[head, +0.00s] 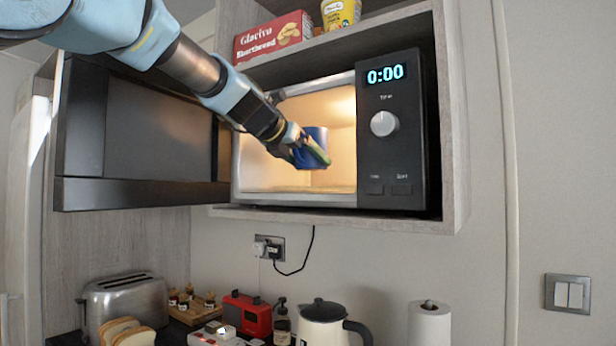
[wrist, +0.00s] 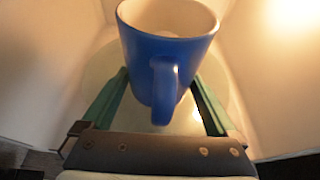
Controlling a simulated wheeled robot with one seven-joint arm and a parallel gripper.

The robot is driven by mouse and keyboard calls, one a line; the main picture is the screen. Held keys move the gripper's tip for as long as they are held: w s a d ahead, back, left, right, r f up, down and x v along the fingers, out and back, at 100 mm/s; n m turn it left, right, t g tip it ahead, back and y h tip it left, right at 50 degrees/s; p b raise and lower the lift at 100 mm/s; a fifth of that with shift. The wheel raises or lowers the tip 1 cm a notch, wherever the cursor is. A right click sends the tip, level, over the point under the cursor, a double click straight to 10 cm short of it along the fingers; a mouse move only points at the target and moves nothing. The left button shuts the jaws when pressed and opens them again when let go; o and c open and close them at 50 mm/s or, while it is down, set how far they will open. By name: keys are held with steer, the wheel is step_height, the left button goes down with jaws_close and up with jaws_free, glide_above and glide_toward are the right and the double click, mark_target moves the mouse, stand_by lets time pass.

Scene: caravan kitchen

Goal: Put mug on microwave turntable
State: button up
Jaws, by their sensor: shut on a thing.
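The blue mug (head: 311,146) is inside the lit microwave (head: 391,130), held upright above the cavity floor in the head view. My gripper (head: 318,153) reaches in from the left and is shut on the mug. In the wrist view the mug (wrist: 168,50) shows a white inside, with its handle toward my wrist. The green fingers of my gripper (wrist: 165,100) lie on either side of the mug. The round turntable (wrist: 228,97) shows partly below and around the mug; it is a thin pale strip in the head view (head: 310,189).
The microwave door (head: 150,130) stands wide open to the left, behind my arm. The microwave sits in a shelf unit with a shortbread box (head: 272,37) and a yellow tub (head: 340,13) above. A toaster (head: 125,305), red radio (head: 247,315) and kettle (head: 325,325) stand on the counter below.

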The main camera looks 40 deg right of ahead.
step_height(320, 180, down, 2)
steer(key=shift+f, duration=0.25)
steer(key=shift+d+f, duration=0.2)
steer(key=shift+f, duration=0.35)
steer(key=shift+f, duration=0.15)
steer(key=o, duration=1.6)
steer(key=shift+c, duration=0.2)
steer(key=shift+a, duration=0.1)
steer(key=b+v, duration=0.3)
steer(key=v, duration=0.9)
